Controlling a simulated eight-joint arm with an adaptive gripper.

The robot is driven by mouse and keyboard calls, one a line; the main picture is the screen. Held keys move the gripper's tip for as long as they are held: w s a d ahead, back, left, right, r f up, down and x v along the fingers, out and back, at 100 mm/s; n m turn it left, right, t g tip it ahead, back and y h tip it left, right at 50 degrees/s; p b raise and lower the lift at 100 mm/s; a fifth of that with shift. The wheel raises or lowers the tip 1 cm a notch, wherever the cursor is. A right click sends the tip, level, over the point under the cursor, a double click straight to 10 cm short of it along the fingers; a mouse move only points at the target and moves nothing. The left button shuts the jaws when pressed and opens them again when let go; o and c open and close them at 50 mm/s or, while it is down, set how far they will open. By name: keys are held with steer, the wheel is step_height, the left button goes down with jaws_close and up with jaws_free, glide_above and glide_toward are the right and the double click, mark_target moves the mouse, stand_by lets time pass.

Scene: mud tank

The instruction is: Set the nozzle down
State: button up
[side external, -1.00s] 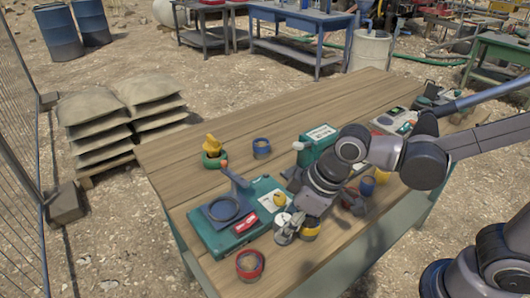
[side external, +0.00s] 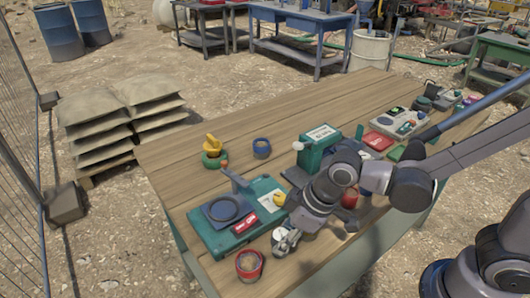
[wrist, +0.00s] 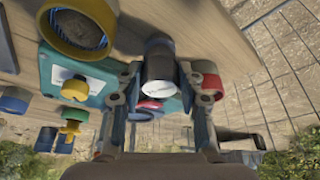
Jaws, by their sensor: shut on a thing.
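The nozzle (wrist: 160,62), a dark cylinder with a pale end, is between the two fingers of my gripper (wrist: 159,98) in the wrist view. My gripper is shut on it. In the side view my gripper (side external: 284,241) is low over the near edge of the wooden table, between the green device and the red cup. There the nozzle's pale end (side external: 281,234) shows, mostly hidden by the fingers. I cannot tell whether the nozzle touches the table.
A green device (side external: 208,240) with a dark ring lies left of my gripper. A red cup (side external: 250,264) stands close at the front left. A large yellow-rimmed cup (wrist: 82,30) shows beside the nozzle in the wrist view. A blue cup (side external: 262,148) stands farther back, with bare wood around it.

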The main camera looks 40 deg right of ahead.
steer(key=o, duration=1.2)
steer(key=shift+f, duration=0.1)
steer(key=shift+v, duration=6.1)
steer(key=d+m+t+h, duration=0.1)
steer(key=d+m, duration=0.1)
steer(key=d, duration=0.3)
steer(key=w+d+f+m+t+h, duration=0.1)
steer(key=d+m, duration=0.2)
steer(key=d, duration=0.2)
steer(key=w+d+m+t, duration=0.1)
steer(key=d+m, duration=0.1)
steer(key=d, duration=0.3)
steer(key=shift+w+d+f+t+h, duration=0.1)
steer(key=shift+d+f+t+h, duration=0.2)
steer(key=shift+d+h, duration=0.1)
steer(key=shift+a, duration=0.1)
